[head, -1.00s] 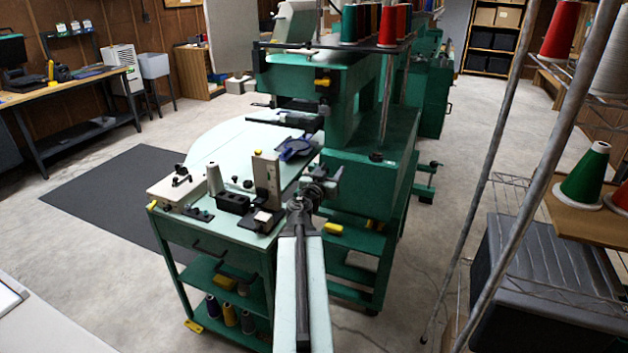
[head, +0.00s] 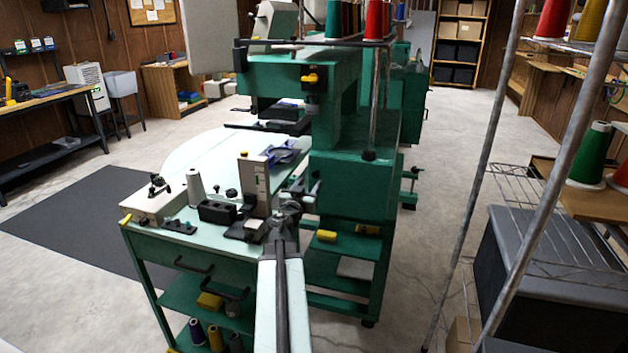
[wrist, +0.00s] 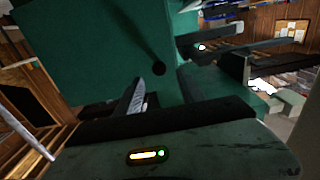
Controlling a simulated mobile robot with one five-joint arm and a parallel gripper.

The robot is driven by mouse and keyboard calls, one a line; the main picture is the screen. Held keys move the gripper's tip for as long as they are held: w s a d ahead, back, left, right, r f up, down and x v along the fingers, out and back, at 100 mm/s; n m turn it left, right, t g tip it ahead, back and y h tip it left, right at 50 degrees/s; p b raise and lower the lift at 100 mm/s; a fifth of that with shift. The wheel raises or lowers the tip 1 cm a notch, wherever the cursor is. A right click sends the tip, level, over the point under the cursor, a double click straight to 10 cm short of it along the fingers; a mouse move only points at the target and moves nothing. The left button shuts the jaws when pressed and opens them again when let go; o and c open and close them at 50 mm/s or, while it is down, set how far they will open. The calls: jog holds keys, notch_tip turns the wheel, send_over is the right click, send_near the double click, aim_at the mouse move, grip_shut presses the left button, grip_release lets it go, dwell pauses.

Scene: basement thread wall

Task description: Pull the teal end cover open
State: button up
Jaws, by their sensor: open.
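The teal embroidery machine (head: 345,110) stands right of centre in the head view. The broad flat teal face at its near end (head: 346,187) looks like the end cover, and it appears closed. No clear handle shows on it. My gripper (head: 296,203) is open, at the end of my raised arm, just in front of the left edge of that face. In the wrist view a large teal panel (wrist: 85,50) fills the upper left. A pale pointed finger shows against it; I cannot tell whether it touches.
A teal cart (head: 185,255) with a pale top, blocks and a thread cone (head: 196,188) stands close on the left. A wire rack with grey poles (head: 478,180) and a dark bin (head: 545,270) stands on the right. Concrete floor between machine and rack is clear.

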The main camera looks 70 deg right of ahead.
aim_at(315, 176)
jog(key=d, duration=0.5)
jog(key=shift+w+d, duration=0.1)
jog(key=shift+d, duration=0.05)
grip_shut()
dwell(1.1)
